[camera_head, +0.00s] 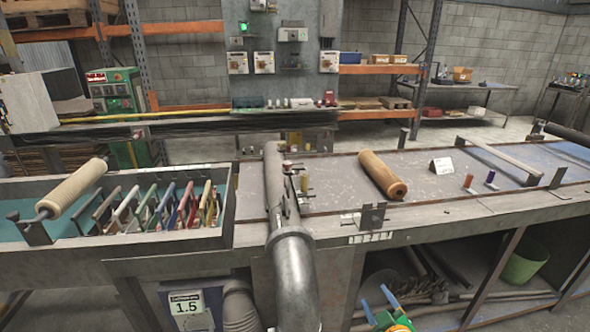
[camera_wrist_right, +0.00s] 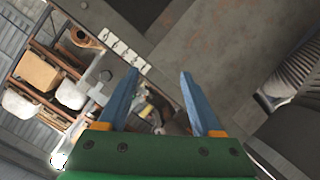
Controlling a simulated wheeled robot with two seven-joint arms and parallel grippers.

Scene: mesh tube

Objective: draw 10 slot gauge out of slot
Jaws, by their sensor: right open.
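A small grey metal plate (camera_head: 372,217) stands upright at the front edge of the bench. A strip of white labels (camera_head: 370,238) is on the edge just below it. I cannot read its numbers or tell which piece is the 10 slot gauge. The labels also show at upper left in the right wrist view (camera_wrist_right: 122,47). My right gripper (camera_head: 376,298) is low in front of the bench, below the labels and apart from them. Its blue fingers (camera_wrist_right: 158,76) are spread with nothing between them. My left gripper is out of view.
A thick grey pipe (camera_head: 290,262) stands left of the plate, crossing the bench front. A brown roll (camera_head: 382,175) lies on the bench behind. A tray (camera_head: 228,208) of coloured-handled tools is at left. Rods and a green bin (camera_head: 524,260) are below the bench.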

